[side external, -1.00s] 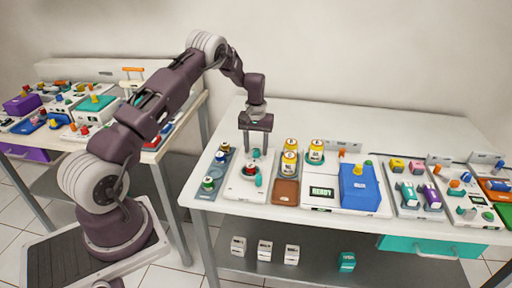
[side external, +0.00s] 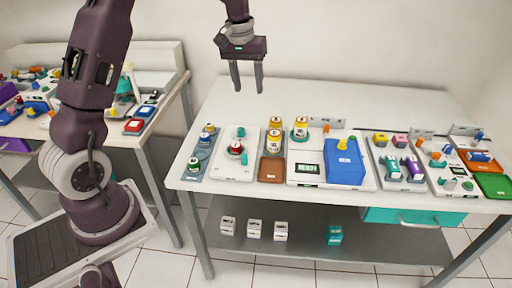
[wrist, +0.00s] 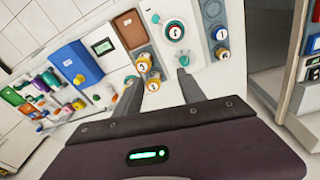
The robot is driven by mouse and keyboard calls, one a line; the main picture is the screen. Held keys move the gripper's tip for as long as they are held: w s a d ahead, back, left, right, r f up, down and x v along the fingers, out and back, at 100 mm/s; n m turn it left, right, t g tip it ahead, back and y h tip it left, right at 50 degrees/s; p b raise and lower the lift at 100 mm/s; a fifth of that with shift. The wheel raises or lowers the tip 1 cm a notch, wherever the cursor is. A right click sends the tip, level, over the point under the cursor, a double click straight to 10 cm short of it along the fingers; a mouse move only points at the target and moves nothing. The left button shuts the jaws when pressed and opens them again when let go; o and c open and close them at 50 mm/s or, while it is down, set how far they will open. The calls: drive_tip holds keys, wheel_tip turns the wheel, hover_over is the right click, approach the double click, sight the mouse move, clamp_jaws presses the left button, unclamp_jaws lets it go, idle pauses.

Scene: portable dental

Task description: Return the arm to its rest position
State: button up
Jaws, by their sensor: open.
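My gripper (side external: 246,78) is open and empty, raised well above the back left part of the white table (side external: 400,112). Its fingers point down and touch nothing. In the wrist view my gripper (wrist: 158,88) shows two spread fingers with the table's devices beyond them. My arm rises from its base at the left and reaches over toward the table.
Below stand a white device with a red-topped piece (side external: 236,148), yellow-topped jars (side external: 273,140), a brown tray (side external: 271,169) and a blue box (side external: 344,162). More devices fill the right side. A second table (side external: 158,80) stands left. The table's back strip is clear.

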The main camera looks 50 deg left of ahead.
drive_tip(key=s+d+r+m+t, duration=0.2)
drive_tip(key=s+d+r+m, duration=0.1)
drive_tip(key=s+d+r, duration=0.7)
drive_tip(key=s+d+m+t, duration=0.1)
drive_tip(key=s+d, duration=0.3)
drive_tip(key=s, duration=0.5)
drive_tip(key=s+d+f+m+t, duration=0.1)
drive_tip(key=s+d+m, duration=0.2)
drive_tip(key=s, duration=0.7)
drive_tip(key=shift+s+d, duration=0.15)
drive_tip(key=shift+d, duration=0.2)
